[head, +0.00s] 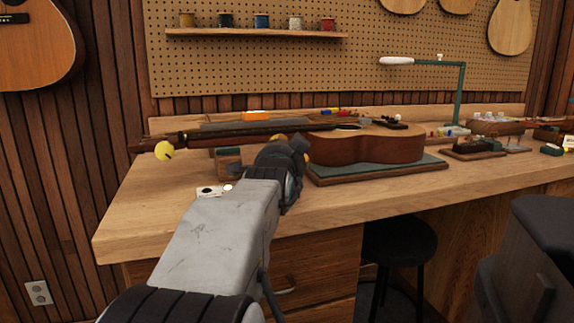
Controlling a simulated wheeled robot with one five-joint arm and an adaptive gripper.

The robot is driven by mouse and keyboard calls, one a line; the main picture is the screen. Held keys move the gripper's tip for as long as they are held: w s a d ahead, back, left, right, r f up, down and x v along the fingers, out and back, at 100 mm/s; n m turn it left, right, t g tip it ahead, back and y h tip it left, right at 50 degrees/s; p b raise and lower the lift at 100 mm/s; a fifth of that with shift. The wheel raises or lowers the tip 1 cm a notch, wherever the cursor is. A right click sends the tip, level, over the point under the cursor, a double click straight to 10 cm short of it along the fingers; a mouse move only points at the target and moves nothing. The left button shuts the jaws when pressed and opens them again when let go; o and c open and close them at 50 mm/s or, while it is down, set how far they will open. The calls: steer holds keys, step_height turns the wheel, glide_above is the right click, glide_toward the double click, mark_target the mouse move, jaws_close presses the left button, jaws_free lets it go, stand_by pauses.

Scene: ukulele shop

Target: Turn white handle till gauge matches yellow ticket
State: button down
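A yellow disc (165,151) with a small dark mark hangs by the left end of the ukulele neck (225,138); whether it is the gauge or the ticket I cannot tell. A small white piece with a dark spot (208,192) lies on the bench below the neck, with a bright white spot beside it. I cannot make out a white handle at the instrument for sure. My gripper (291,146) is in front of the neck, near the instrument's body, seen from behind. It hides part of the neck, and its fingers cannot be made out clearly.
The ukulele body (368,147) rests on a green-topped board (375,169). A green stand (461,95) with a white end (397,61) rises behind. Small items crowd the bench's right. The bench front left (135,215) is clear. A dark stool (399,240) stands below.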

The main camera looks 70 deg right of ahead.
steer(key=shift+b, duration=0.4)
steer(key=c, duration=1)
jaws_free()
steer(key=shift+s, duration=0.1)
steer(key=shift+c, duration=0.2)
steer(key=v, duration=1.2)
steer(key=shift+f, duration=0.15)
